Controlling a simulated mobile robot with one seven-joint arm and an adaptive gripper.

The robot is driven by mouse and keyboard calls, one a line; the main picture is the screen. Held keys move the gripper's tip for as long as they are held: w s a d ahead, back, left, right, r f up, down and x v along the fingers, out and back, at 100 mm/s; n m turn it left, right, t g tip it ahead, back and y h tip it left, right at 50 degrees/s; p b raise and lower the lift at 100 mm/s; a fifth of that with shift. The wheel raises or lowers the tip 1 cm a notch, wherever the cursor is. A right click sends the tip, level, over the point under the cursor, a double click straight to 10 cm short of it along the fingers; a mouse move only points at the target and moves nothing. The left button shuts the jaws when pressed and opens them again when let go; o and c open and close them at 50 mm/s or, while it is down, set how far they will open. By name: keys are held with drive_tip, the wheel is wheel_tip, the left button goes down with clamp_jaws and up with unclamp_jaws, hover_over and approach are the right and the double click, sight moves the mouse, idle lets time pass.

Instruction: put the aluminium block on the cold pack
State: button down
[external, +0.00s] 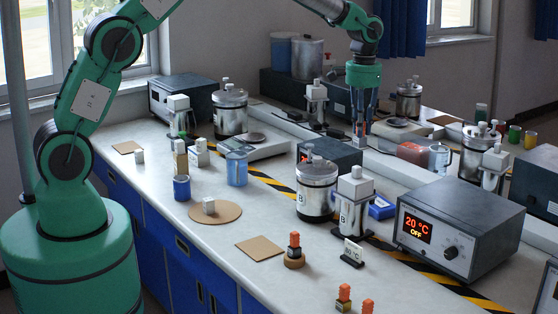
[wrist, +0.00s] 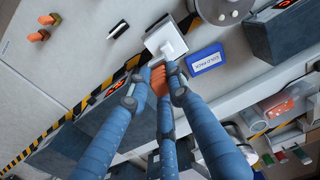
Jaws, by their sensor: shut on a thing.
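My gripper (wrist: 158,76) is shut on a small block with an orange grip (wrist: 158,82); its lower part is mostly hidden, and I take it to be the aluminium block. In the external view my gripper (external: 361,122) points down, held above the middle of the bench behind the controller box. The blue cold pack (external: 381,208) lies flat on the bench, partly hidden behind the white-topped device B. In the wrist view the labelled cold pack (wrist: 206,59) shows bare, up and to the right of my fingertips, apart from them.
Device B (external: 355,197) and the lidded canister B (external: 317,190) stand beside the cold pack. The controller box (external: 459,227) reading 20 °C OFF stands to its right. Other orange-topped blocks (external: 294,241) stand at the front. A raised rail (external: 400,170) runs behind the cold pack.

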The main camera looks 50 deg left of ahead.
drive_tip(key=w+a+f+p, duration=0.1)
drive_tip(key=w+a+f, duration=0.2)
drive_tip(key=w+a, duration=0.35)
drive_tip(key=w+a+f+p, duration=0.1)
drive_tip(key=w+a+f, duration=0.15)
drive_tip(key=w, duration=0.65)
wheel_tip(320, 180, down, 10)
drive_tip(key=shift+s+f+n, duration=0.2)
drive_tip(key=shift+f+n, duration=0.05)
drive_tip(key=shift+n, duration=0.05)
drive_tip(key=a+m+p, duration=0.1)
drive_tip(key=m, duration=0.4)
drive_tip(key=a+m+p, duration=0.1)
drive_tip(key=m, duration=0.5)
drive_tip(key=a+m, duration=0.1)
drive_tip(key=m, duration=0.5)
drive_tip(key=shift+s+p, duration=0.15)
drive_tip(key=shift+p, duration=0.25)
